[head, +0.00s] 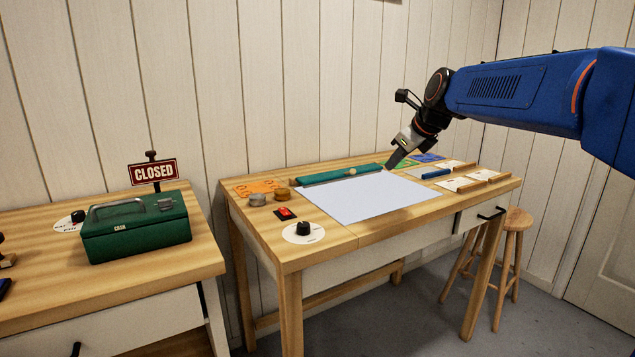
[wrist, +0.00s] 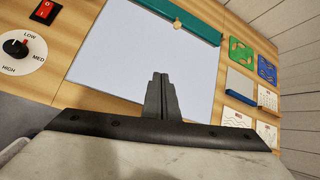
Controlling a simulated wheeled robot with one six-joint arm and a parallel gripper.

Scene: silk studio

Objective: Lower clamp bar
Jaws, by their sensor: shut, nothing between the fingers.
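The clamp bar is a long green bar (head: 325,175) lying along the back edge of a pale work sheet (head: 365,199) on the wooden table. A small round tan knob (head: 351,171) sits on it. In the wrist view the green bar (wrist: 200,19) and its knob (wrist: 178,23) are at the top. Whether the bar is raised or flat on the sheet I cannot tell. My gripper (head: 390,167) is shut and empty, pointing down near the right end of the bar. In the wrist view its fingers (wrist: 160,80) show against the pale sheet, apart from the bar.
A dial (head: 303,231) and red switch (head: 285,213) are at the table's left front. Stamp-like blocks and cards (head: 458,184) line the right side. A green cash box (head: 136,228) stands on the left table.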

